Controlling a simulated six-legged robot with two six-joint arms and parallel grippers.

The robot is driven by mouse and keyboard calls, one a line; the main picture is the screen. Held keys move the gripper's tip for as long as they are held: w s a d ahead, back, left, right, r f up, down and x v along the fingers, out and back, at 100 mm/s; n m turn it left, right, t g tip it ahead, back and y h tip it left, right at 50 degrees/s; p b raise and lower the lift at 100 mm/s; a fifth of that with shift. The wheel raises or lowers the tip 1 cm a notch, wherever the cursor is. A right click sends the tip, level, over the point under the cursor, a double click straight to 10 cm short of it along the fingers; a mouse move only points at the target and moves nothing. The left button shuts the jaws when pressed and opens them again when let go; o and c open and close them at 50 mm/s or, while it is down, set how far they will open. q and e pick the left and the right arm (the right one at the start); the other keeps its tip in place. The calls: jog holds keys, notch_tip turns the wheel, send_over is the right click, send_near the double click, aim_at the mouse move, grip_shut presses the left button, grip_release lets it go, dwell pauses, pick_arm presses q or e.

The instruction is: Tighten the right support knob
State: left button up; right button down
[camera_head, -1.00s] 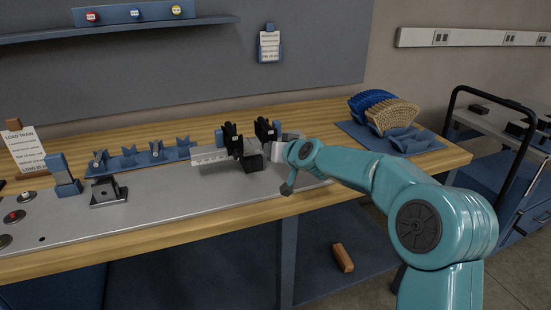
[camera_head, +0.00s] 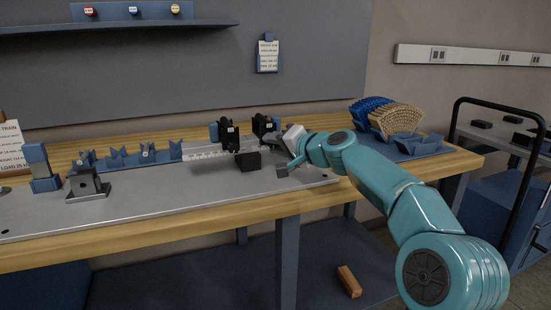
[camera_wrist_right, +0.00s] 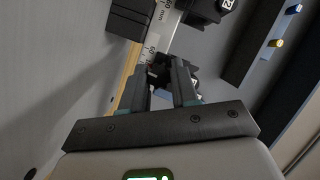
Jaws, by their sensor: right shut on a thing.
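Two black supports stand on the grey plate: the left support (camera_head: 228,135) and the right support (camera_head: 262,124). A white ruled bar (camera_head: 205,151) runs beside the left one, and a black block (camera_head: 248,161) sits in front. My right gripper (camera_head: 283,160) is at the right support's near right side. In the wrist view the fingers of my right gripper (camera_wrist_right: 163,84) are closed on a small dark knob (camera_wrist_right: 158,70), mostly hidden between them. The ruled bar (camera_wrist_right: 158,36) shows just beyond. My left gripper is out of view.
A blue rack of V-shaped holders (camera_head: 130,157) and a dark stand (camera_head: 88,184) are on the left of the plate. Blue and tan curved pieces (camera_head: 398,118) sit on a blue mat at the right. The plate's front (camera_head: 180,198) is clear.

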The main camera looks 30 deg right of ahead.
jog(key=shift+f+m+t+y+b, duration=0.1)
jog(key=shift+m+t+y+b, duration=0.25)
jog(key=shift+m+b, duration=1.05)
jog(key=shift+b, duration=0.05)
jog(key=c, duration=0.8)
grip_release()
jog(key=shift+c, duration=0.2)
jog(key=shift+s, duration=0.1)
jog(key=shift+s+d, duration=0.15)
jog(key=shift+s, duration=0.15)
jog(key=s+d+r+b, duration=0.1)
jog(key=s+d+b, duration=0.1)
jog(key=s, duration=1.3)
jog(key=shift+s+r+b, duration=0.15)
jog(key=shift+r+b, duration=0.1)
jog(key=shift+b, duration=0.15)
